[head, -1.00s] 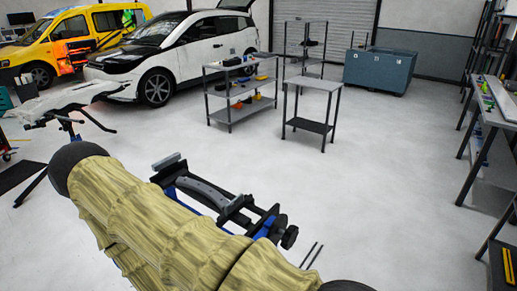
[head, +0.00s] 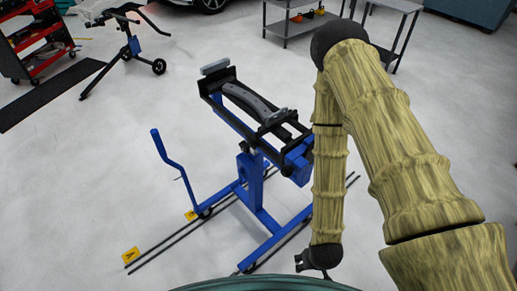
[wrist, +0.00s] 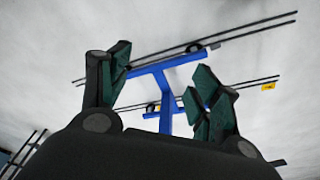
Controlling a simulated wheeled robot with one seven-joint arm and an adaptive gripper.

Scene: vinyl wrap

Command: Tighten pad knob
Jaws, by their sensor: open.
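A blue stand (head: 252,180) with a black top frame (head: 215,92) is in the middle of the head view. A long grey curved part (head: 247,98) lies along the frame, and a light grey pad (head: 214,67) sits at its far left end. A small dark shape (head: 287,170), possibly a knob, is at the frame's near right end, partly beside my arm. My gripper (head: 322,276) hangs low to the right of the stand, apart from it. In the wrist view my gripper (wrist: 164,62) is open and empty, with the blue stand base (wrist: 160,70) beyond its fingers.
Dark rails (head: 165,246) with yellow markers (head: 130,255) run along the floor under the stand. A black work stand (head: 132,45) and a red tool cart (head: 38,45) are at upper left. A shelf cart (head: 290,28) is behind. The floor left of the stand is open.

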